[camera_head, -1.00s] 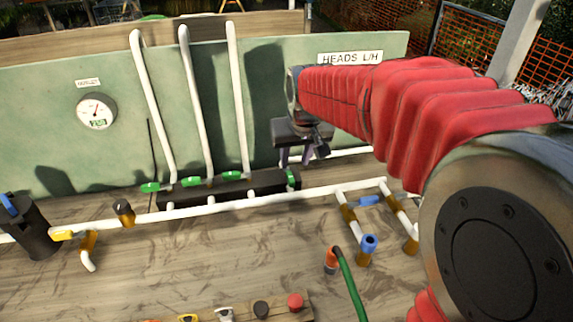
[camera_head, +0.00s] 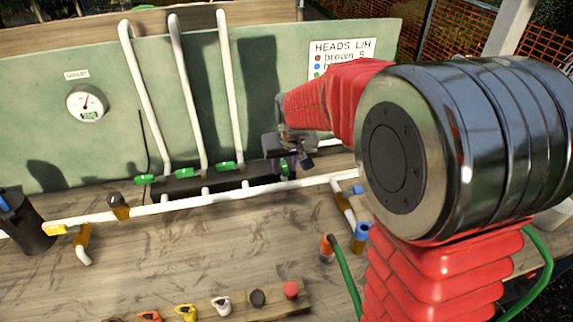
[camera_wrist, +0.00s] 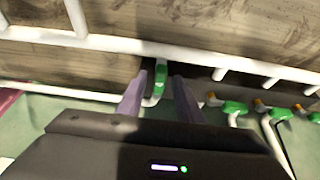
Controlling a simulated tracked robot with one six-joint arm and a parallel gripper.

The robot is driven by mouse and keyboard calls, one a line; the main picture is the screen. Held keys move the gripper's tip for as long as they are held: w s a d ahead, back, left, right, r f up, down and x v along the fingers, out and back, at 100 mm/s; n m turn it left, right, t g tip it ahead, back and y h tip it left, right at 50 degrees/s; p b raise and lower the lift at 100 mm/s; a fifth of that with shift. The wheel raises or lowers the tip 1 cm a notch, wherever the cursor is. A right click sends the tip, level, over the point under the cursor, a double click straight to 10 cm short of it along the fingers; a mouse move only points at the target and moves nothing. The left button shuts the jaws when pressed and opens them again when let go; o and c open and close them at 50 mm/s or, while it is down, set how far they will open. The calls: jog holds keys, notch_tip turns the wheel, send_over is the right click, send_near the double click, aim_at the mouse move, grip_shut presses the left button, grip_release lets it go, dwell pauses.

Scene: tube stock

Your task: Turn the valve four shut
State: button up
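The green valve handle (camera_wrist: 161,78) at the right end of the black manifold block (camera_head: 215,181) shows between my fingers in the wrist view. It lies along its white pipe stub, while the other green handles lie across theirs. I take it as valve four; no number is readable. My gripper (camera_wrist: 160,82) is open, one purple finger on each side of the handle. Contact and depth are unclear. In the head view my gripper (camera_head: 290,168) is small and hides most of that handle. The other green handles (camera_head: 226,166), (camera_head: 187,172), (camera_head: 145,179) sit to its left.
Tall white pipes (camera_head: 230,90) rise left of my gripper against the green board (camera_head: 265,80). A long white pipe (camera_head: 170,209) runs in front of the manifold. A gauge (camera_head: 87,102), a sign (camera_head: 345,55) and a blue-capped fitting (camera_head: 361,236) stand nearby.

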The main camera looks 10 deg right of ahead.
jog(key=shift+c, duration=0.2)
grip_shut()
